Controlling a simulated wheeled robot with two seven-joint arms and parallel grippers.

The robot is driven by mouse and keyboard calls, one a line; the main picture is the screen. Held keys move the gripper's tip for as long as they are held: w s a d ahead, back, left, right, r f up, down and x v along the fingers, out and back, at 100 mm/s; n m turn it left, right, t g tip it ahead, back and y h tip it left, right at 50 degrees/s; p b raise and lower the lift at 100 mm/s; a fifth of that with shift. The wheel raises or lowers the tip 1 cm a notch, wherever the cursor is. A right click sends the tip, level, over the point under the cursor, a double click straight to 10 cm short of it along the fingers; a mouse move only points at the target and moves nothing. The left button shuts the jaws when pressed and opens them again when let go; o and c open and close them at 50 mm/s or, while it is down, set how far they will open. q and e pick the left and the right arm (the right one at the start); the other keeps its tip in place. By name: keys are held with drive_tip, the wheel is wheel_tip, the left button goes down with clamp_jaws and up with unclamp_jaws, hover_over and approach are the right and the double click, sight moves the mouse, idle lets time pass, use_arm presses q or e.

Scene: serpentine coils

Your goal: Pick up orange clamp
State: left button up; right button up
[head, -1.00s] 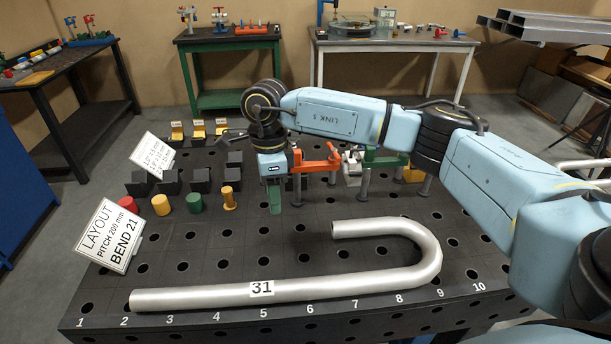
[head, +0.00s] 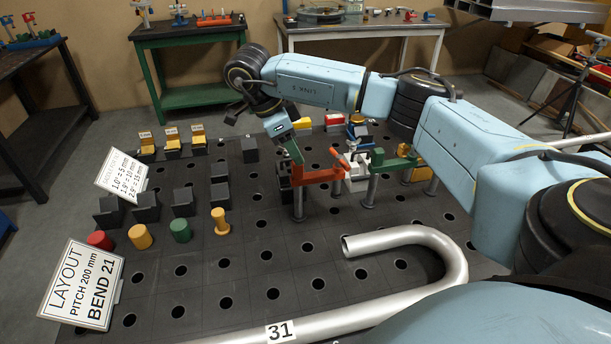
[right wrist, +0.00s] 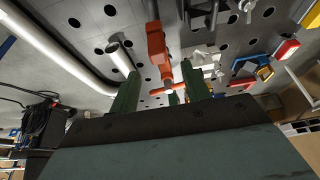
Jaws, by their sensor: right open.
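The orange clamp (head: 318,176) stands upright on the dark perforated table, among other clamps. My right gripper (head: 294,151) is tilted at the upper left end of the orange clamp in the head view. In the right wrist view its two green fingers are apart (right wrist: 162,84), with part of the orange clamp (right wrist: 157,45) showing between and beyond them. I cannot tell whether the fingers touch it. My left gripper is not in view.
A white-grey clamp (head: 356,170) and a green clamp (head: 395,164) stand close to the right. A bent silver pipe (head: 405,237) lies in front. Black blocks, coloured cylinders and a layout sign (head: 82,285) are at the left. Table space left of the pipe is mostly clear.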

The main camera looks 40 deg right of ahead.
sight(305, 175)
drive_tip(key=x, duration=0.3)
drive_tip(key=shift+a+b, duration=0.1)
drive_tip(key=shift+b, duration=0.2)
drive_tip(key=shift+f, duration=0.25)
drive_tip(key=shift+s+d+f, duration=0.1)
drive_tip(key=shift+d+f, duration=0.1)
drive_tip(key=shift+f, duration=0.25)
drive_tip(key=b+x, duration=0.1)
drive_tip(key=x, duration=0.2)
drive_tip(key=shift+f, duration=0.2)
drive_tip(key=shift+d+f, duration=0.15)
drive_tip(key=shift+f, duration=0.2)
drive_tip(key=shift+s, duration=0.1)
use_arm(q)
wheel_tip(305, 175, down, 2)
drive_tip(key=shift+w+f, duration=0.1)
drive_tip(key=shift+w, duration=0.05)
use_arm(e)
clamp_jaws()
